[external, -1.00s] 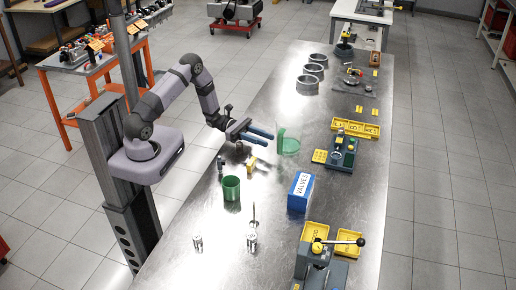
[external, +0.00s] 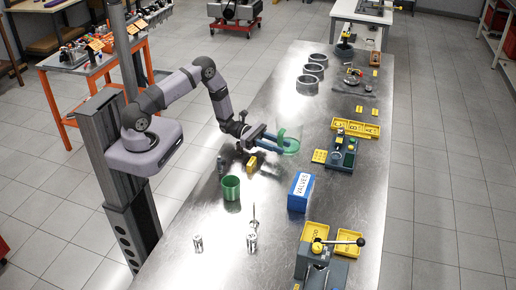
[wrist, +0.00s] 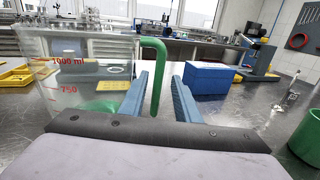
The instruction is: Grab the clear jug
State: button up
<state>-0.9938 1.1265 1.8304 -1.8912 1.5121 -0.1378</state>
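The clear jug (external: 293,147) stands on the metal table, its green handle toward my gripper. In the wrist view the jug (wrist: 85,88) fills the left side, with red 1000 ml and 750 marks. My gripper (external: 276,142) is low over the table at the handle. In the wrist view my gripper (wrist: 160,76) is open, its two blue fingers apart. The green handle (wrist: 152,68) shows in the gap between them, closer to the left finger. I see no clear contact with the handle.
A blue VALVES box (external: 301,192) stands to the front right of the jug. A green cup (external: 231,187) and a small yellow block (external: 251,163) are on the near-left side. A dark fixture (external: 342,152) with yellow parts lies to the right.

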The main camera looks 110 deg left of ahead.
grip_shut()
